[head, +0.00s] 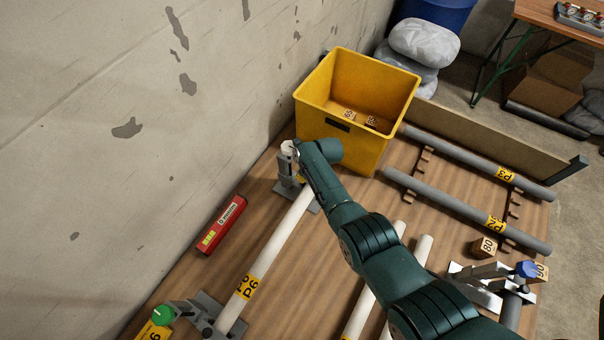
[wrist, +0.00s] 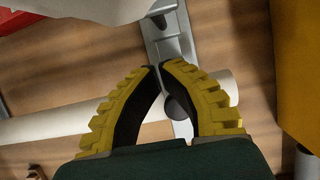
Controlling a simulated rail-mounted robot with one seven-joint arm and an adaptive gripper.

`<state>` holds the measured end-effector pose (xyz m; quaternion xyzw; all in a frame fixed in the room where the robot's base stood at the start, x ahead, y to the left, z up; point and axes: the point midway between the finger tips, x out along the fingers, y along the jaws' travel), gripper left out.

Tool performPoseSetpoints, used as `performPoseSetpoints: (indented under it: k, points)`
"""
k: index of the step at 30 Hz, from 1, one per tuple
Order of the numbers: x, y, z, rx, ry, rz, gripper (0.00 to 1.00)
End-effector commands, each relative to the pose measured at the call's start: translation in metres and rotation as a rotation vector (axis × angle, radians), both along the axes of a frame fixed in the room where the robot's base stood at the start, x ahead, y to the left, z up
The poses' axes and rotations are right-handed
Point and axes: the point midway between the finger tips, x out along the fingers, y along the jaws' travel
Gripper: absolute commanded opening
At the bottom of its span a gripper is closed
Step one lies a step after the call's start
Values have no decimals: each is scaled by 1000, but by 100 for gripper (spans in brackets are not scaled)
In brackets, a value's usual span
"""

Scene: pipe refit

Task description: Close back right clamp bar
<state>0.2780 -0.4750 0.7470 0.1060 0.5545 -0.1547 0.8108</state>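The back clamp (head: 284,185) stands on the board near the wall, with its grey bar upright and a white knob (head: 287,147) on top. The white pipe marked P6 (head: 268,255) runs from this clamp towards the front clamp. In the head view my gripper (head: 300,178) is right beside the back clamp, mostly hidden by my arm. In the wrist view my gripper (wrist: 160,68) has its yellow fingertips together with nothing visible held. Beneath it are the grey clamp (wrist: 172,40) and the white pipe (wrist: 50,124). A large pale shape, perhaps the knob, fills the top left.
A yellow bin (head: 375,85) stands close behind and right of the clamp. A red box (head: 221,225) lies by the wall. The front clamp has a green knob (head: 163,314). Grey pipes (head: 450,205) lie at right, near a blue-knobbed clamp (head: 526,268).

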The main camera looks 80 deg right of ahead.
Motion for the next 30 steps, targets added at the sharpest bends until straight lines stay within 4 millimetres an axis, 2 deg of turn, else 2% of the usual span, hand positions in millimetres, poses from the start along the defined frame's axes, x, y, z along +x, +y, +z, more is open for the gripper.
performPoseSetpoints:
  k: [7,11,14,24,30]
  points:
    - [0,0,0,0,0,0,0]
    - [-3,1,8,-1,-1,0,0]
    - [-8,3,21,-3,-2,-1,0]
    - [-35,13,96,-3,-2,-2,0]
    - [-41,16,112,0,0,-1,0]
